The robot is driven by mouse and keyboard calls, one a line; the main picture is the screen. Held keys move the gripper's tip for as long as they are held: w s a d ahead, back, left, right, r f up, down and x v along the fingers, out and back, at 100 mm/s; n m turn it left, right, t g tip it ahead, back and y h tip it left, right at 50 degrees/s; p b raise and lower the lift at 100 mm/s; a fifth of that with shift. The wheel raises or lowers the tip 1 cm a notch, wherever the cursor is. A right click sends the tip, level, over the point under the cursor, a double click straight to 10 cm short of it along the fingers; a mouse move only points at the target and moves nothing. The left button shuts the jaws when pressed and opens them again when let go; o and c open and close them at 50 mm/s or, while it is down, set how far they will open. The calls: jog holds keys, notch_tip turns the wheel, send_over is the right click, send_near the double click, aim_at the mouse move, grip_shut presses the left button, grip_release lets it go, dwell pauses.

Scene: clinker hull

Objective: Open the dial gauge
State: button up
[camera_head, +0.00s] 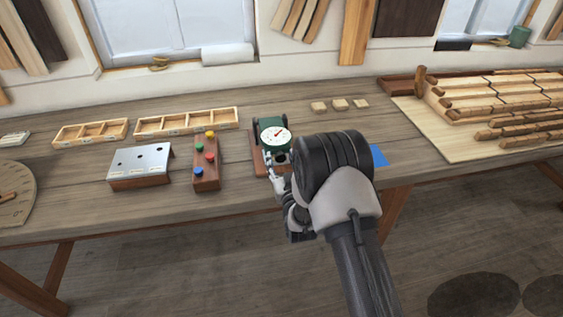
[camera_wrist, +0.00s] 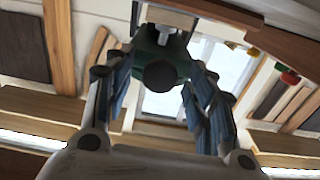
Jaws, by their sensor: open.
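The dial gauge (camera_head: 274,131) stands near the middle of the bench, with a round white face, a red needle and a green body. A brown wooden base (camera_head: 259,160) shows under it. In the wrist view I see its green body (camera_wrist: 150,45) with a dark round knob (camera_wrist: 160,75) facing me. My gripper (camera_head: 272,172) is at the gauge's front, low down. In the wrist view my open gripper (camera_wrist: 157,88) has one finger on each side of the knob, with gaps showing. My arm hides the gauge's lower right side in the head view.
Left of the gauge stand a wooden block with coloured knobs (camera_head: 206,176) and a metal-topped stand (camera_head: 139,163). Open wooden trays (camera_head: 187,123) lie behind them. A blue sheet (camera_head: 378,156) lies right of my arm. Stacked wooden strips (camera_head: 497,97) fill the right end.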

grip_shut()
dwell(0.6)
